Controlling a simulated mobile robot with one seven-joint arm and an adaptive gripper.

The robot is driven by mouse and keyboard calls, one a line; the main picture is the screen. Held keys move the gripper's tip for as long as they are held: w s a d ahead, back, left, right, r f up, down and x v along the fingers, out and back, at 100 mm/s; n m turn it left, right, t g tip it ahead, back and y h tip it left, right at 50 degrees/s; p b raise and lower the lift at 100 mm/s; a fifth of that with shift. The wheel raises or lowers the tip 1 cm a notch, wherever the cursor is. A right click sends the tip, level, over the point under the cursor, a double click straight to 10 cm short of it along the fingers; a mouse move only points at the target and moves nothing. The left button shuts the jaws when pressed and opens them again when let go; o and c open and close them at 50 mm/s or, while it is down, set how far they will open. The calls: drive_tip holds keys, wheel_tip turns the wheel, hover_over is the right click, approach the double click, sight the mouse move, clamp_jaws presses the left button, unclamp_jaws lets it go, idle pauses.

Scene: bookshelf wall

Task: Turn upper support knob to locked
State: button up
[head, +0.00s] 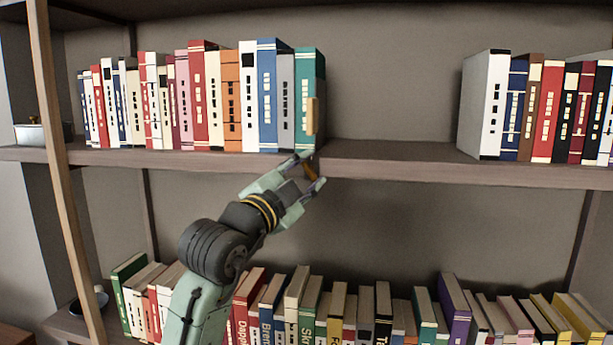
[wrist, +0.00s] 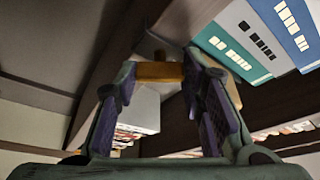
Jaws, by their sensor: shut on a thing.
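An orange-brown knob (head: 310,173) is at the front edge of the upper shelf (head: 400,168), just below the teal book at the end of the row. My gripper (head: 312,169) reaches up from below, with one fingertip on each side of the knob. In the wrist view the knob (wrist: 160,71) looks like a short bar lying across between the purple-padded fingertips (wrist: 158,80). The fingers are shut on it. Its locked mark, if any, cannot be made out.
A pale wooden piece (head: 312,116) stands against the teal book (head: 306,75). Books fill the upper shelf's left and right, with an empty stretch between. More books (head: 330,310) stand below my arm. A wooden post (head: 62,170) rises at left.

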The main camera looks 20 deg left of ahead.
drive_tip(key=o, duration=1.1)
drive_tip(key=shift+o, duration=0.2)
drive_tip(key=v, duration=1.2)
